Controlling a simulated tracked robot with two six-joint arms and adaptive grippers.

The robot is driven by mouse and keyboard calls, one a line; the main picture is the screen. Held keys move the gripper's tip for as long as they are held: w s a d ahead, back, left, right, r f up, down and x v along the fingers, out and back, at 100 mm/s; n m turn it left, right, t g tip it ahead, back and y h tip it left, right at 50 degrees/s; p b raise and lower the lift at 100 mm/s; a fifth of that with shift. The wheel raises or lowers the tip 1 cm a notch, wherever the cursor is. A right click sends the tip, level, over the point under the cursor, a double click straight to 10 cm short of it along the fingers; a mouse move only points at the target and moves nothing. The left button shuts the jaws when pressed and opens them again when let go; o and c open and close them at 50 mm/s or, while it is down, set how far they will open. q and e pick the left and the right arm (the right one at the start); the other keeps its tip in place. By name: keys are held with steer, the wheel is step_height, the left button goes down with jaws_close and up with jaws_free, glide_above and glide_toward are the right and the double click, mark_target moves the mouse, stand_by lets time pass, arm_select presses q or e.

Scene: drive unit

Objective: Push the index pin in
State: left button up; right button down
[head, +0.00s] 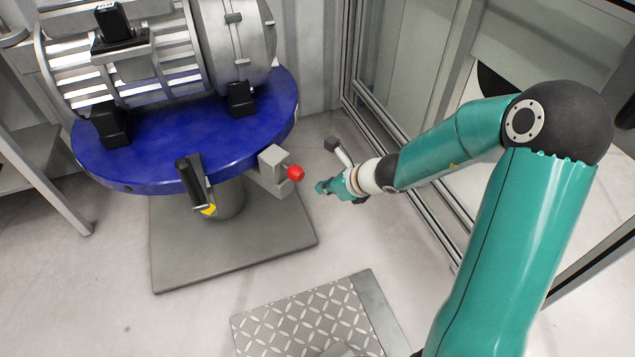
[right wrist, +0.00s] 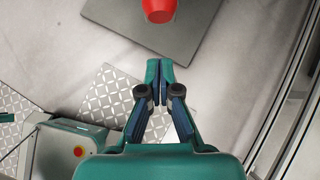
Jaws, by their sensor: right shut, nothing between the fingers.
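The index pin shows as a red knob (head: 295,173) on a grey block (head: 272,165) at the edge of the blue round table (head: 150,155). In the right wrist view the red knob (right wrist: 159,9) is at the top edge, partly cut off, ahead of the fingertips. My right gripper (head: 322,187) is shut and empty, a short way right of the knob and apart from it. Its closed fingertips (right wrist: 160,68) point toward the knob in the right wrist view. How far the pin sits in the block cannot be told.
A large silver drum unit (head: 235,40) stands on the blue table. A black handle with a yellow tip (head: 193,180) hangs at the table's front edge. A grey base plate (head: 180,260) lies below. A metal-framed fence (head: 400,150) stands behind my right arm.

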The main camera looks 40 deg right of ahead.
steer(key=p+v, duration=0.3)
steer(key=v, duration=0.5)
steer(key=shift+r+p, duration=0.35)
steer(key=shift+p, duration=0.05)
steer(key=shift+s, duration=0.1)
